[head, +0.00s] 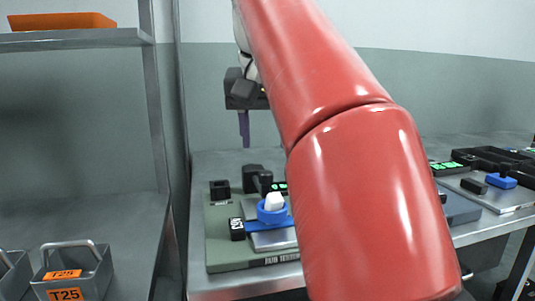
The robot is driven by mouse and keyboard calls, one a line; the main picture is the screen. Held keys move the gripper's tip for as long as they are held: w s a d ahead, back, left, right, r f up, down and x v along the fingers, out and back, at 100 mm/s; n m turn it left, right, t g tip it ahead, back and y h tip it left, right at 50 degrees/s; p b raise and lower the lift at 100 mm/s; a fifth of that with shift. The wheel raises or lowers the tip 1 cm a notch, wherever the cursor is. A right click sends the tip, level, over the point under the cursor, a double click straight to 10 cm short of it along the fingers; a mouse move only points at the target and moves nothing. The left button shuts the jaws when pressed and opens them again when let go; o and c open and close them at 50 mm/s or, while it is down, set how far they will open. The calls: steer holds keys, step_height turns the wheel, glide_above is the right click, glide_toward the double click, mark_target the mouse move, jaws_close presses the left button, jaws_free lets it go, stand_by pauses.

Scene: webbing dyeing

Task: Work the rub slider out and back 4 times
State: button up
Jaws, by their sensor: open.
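The rub tester (225,255) is a grey-green base on the table, with lettering on its front edge. On it, a blue ring-shaped part with a white block, which looks like the rub slider (272,214), sits over a metal plate. A black block with white markings (237,229) is at its left. My red arm hides the tester's right side. My gripper (244,144) is open, pointing down with purple fingers, in the air above and behind the tester. It is apart from the slider and nothing shows in it.
On the table at right are black trays (490,158) and a plate with a blue block (501,181). Air around my gripper is clear.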

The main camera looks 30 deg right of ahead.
mark_target(266, 172)
steer(key=b+x, duration=0.2)
steer(key=x, duration=0.5)
steer(key=shift+f, duration=0.25)
jaws_close()
